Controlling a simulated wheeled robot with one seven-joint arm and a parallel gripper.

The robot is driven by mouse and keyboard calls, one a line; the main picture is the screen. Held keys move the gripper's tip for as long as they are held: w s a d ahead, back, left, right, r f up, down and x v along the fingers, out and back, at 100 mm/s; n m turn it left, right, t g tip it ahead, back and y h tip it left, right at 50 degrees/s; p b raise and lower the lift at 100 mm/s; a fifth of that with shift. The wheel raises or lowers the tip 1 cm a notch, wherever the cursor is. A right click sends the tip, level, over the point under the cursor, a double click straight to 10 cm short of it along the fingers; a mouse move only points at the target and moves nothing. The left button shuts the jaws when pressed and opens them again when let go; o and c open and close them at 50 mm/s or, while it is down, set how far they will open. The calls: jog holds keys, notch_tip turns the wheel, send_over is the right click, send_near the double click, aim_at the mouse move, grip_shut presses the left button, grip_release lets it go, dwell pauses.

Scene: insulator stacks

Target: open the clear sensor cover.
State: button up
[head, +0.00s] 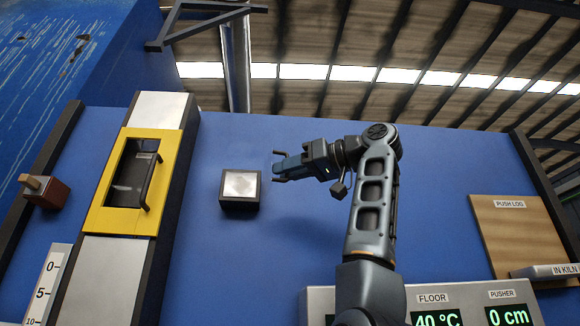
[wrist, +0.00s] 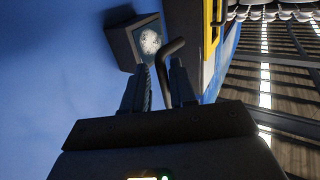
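The sensor box (head: 240,189) is a small dark box on the blue wall with a pale silvery face. In the wrist view it (wrist: 125,42) shows a round bright disc on its face. In the wrist view a dark bent rod (wrist: 171,48) reaches between the fingers of my gripper (wrist: 159,75). I cannot tell what it joins or whether a finger touches it.
A yellow-framed door (head: 107,182) with a dark handle (head: 148,181) stands left of the box. A wooden push log panel (head: 518,238) is at right. A display panel (head: 320,298) is below my arm. Bare blue wall surrounds the box.

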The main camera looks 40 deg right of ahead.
jog(key=shift+o, duration=0.5)
jog(key=shift+s+a+r, duration=0.1)
jog(key=shift+s+r, duration=0.05)
jog(key=shift+r, duration=0.05)
jog(key=b+v, duration=0.2)
jog(key=v, duration=0.5)
jog(key=shift+s, duration=0.35)
jog(key=shift+f, duration=0.1)
